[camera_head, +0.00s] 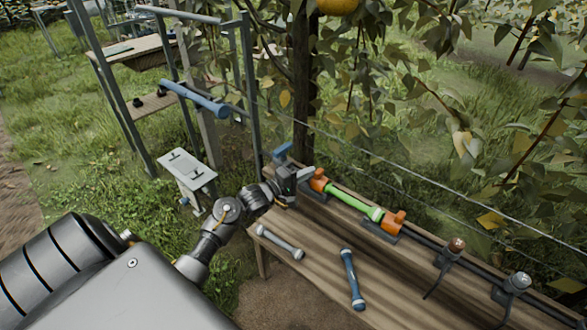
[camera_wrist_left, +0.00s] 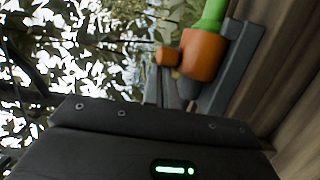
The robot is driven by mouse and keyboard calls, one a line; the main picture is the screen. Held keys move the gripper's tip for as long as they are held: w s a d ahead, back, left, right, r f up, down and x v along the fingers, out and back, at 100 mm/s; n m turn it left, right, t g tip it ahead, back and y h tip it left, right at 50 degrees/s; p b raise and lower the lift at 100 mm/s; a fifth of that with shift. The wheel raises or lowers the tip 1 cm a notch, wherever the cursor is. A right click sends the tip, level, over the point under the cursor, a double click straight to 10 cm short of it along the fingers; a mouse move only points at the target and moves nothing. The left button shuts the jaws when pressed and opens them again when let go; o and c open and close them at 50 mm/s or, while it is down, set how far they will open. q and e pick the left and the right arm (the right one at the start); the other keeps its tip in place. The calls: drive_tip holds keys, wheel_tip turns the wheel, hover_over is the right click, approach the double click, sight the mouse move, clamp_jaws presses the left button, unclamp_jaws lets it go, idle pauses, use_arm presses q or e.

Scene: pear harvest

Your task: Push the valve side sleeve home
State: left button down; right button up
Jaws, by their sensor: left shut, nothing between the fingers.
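A bright green pipe piece (camera_head: 347,199) lies along the back of the wooden bench, with an orange sleeve (camera_head: 319,180) at its left end and another orange sleeve (camera_head: 394,222) at its right end. A blue part (camera_head: 283,151), perhaps the valve handle, shows behind my left gripper. My left gripper (camera_head: 305,174) is shut and empty, close to the left orange sleeve. In the left wrist view the fingertips (camera_wrist_left: 168,88) are beside an orange sleeve (camera_wrist_left: 204,54) and its side knob; whether they touch I cannot tell. The sleeve's seating is not clear. My right gripper is out of view.
The bench (camera_head: 320,262) holds a grey-white tool (camera_head: 280,243) and a blue-handled tool (camera_head: 352,279). A dark pipe runs right through clamps (camera_head: 449,254). A wire, leaves and a tree trunk (camera_head: 303,90) stand behind. Metal posts stand at the left.

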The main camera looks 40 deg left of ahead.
use_arm(q)
drive_tip(key=shift+d, duration=0.15)
drive_tip(key=shift+w+a+r, duration=0.1)
drive_tip(key=shift+a, duration=0.3)
drive_tip(key=a+p, duration=0.1)
drive_tip(key=a, duration=0.2)
drive_tip(key=shift+w+a, duration=0.1)
drive_tip(key=v, duration=1)
drive_tip(key=shift+a, duration=0.2)
